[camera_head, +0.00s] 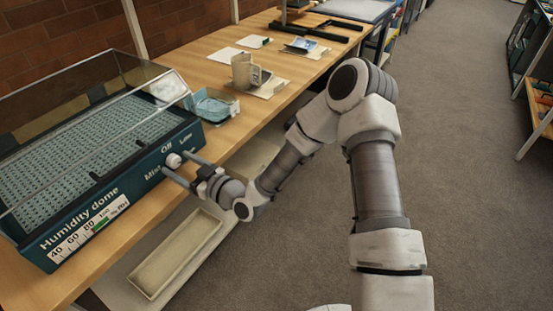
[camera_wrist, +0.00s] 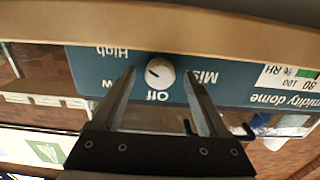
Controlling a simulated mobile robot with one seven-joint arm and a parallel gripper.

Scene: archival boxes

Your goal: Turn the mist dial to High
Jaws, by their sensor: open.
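The mist dial (camera_head: 173,160) is a small white round knob on the dark teal front of the humidity dome (camera_head: 110,196). My open gripper (camera_head: 176,163) is at this front, with one finger on each side of the dial. The wrist view is upside down; there the dial (camera_wrist: 161,74) sits between the tips of my gripper (camera_wrist: 159,73), with a visible gap to each finger. The dial's dark mark lies on its left side in that view. "Off" is below the dial, "High" at upper left, and "Low" is mostly hidden behind a finger.
The dome stands on a wooden bench (camera_head: 222,140) with a clear cover over a perforated tray (camera_head: 85,140). A blue tray (camera_head: 213,104), a mug (camera_head: 243,71) and papers stand farther back. A long cream tray (camera_head: 176,255) lies on a lower shelf. Open carpet is at right.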

